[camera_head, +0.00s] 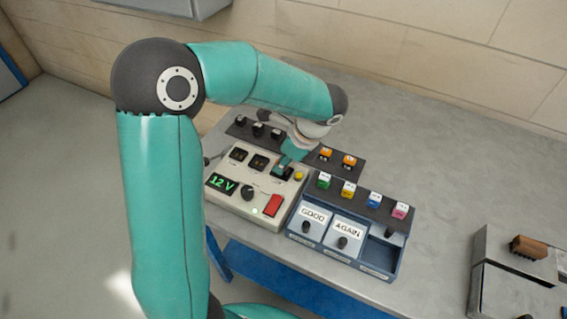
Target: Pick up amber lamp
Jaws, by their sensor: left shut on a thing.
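Two small orange lamps with white tops, (326,153) and (349,160), stand on a dark rack (334,172) behind the tester. My left arm reaches over from the left, and its gripper (284,166) points down at the black sockets at the back right of the tester (240,204). This gripper is left of the two orange lamps and apart from them. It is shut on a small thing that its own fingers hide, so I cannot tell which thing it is. My right gripper is not in view.
Several black parts (258,129) stand on a rack at the back left. Green, yellow, blue and pink-topped parts (348,190) stand on a rack above the GOOD and AGAIN bins (343,238). Grey boxes (505,295) are at right. The bench (450,195) between is clear.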

